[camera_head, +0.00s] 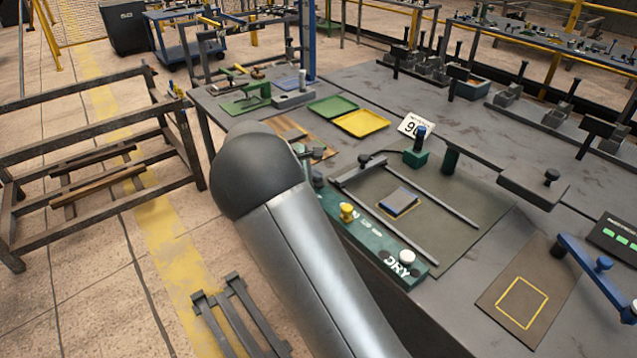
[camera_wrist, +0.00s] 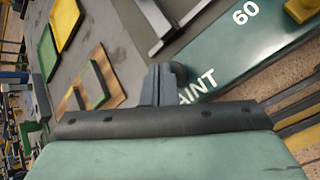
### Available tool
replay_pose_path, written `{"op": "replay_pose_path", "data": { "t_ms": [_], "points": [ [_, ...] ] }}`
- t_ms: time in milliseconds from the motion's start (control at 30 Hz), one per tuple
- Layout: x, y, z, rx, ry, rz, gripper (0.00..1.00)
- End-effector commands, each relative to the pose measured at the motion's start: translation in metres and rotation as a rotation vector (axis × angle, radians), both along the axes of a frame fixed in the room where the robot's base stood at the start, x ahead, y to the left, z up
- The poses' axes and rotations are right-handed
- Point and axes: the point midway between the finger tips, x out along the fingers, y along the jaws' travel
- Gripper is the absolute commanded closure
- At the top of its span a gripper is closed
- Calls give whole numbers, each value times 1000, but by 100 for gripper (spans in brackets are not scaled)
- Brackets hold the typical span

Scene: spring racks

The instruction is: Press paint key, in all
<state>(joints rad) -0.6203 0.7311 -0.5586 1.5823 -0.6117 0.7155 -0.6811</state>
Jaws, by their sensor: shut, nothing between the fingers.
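The green key panel (camera_head: 375,235) lies along the table's near edge. It carries a yellow key (camera_head: 347,212) and a white key (camera_head: 407,257) beside the word DRY. My arm covers the panel's left end in the head view. In the wrist view the panel (camera_wrist: 235,60) shows part of the word PAINT and the number 60. A dark round key (camera_wrist: 179,72) sits beside the PAINT lettering, partly hidden behind my fingers. My gripper (camera_wrist: 160,72) is shut and empty, its tips over or against this key; contact cannot be told.
Behind the panel, two dark rails (camera_head: 432,202) flank a small blue plate (camera_head: 400,201). Green (camera_head: 333,107) and yellow (camera_head: 361,123) trays lie farther back. A green block with a dark knob (camera_head: 416,158) stands near the rails.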

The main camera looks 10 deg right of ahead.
Motion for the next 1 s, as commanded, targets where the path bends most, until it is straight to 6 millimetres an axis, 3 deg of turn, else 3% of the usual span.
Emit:
{"op": "replay_pose_path", "data": {
  "t_ms": [1000],
  "points": [
    [0,0,-13,0,1,0,100]
  ]
}}
